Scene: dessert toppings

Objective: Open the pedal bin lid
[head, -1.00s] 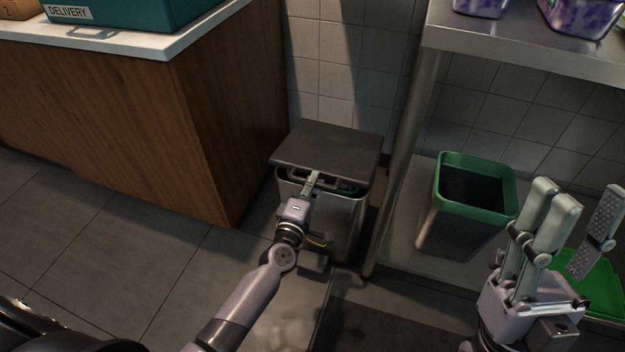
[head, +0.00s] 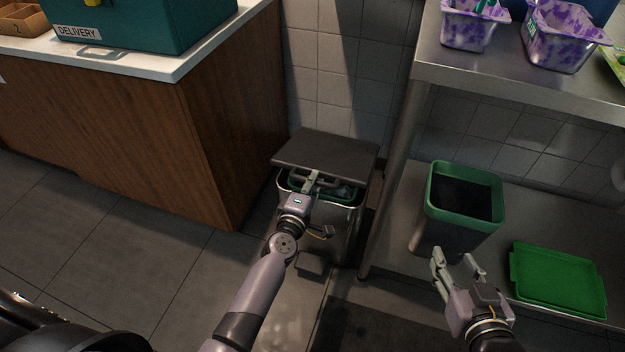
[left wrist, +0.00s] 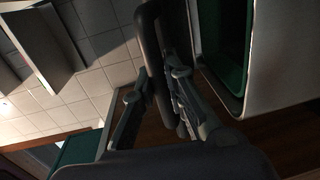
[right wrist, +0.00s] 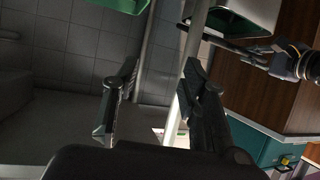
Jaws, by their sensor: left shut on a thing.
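The pedal bin (head: 345,232) stands on the floor between the wooden counter and the steel table leg. Its dark lid (head: 325,152) is raised and tilted, with a gap that shows the green rim inside. My left gripper (head: 312,181) is at the lid's front edge, shut on the lid's handle; the left wrist view shows the dark handle (left wrist: 150,45) between the fingers (left wrist: 155,95). The pedal (head: 312,264) is at the bin's foot. My right gripper (head: 458,262) is open and empty, in front of the green-rimmed container.
A green-rimmed open container (head: 430,205) and a green lid (head: 556,280) lie on the lower shelf at right. The wooden counter (head: 225,130) is close on the left. The steel table (head: 480,75) holds purple tubs (head: 470,30). Floor at the left is clear.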

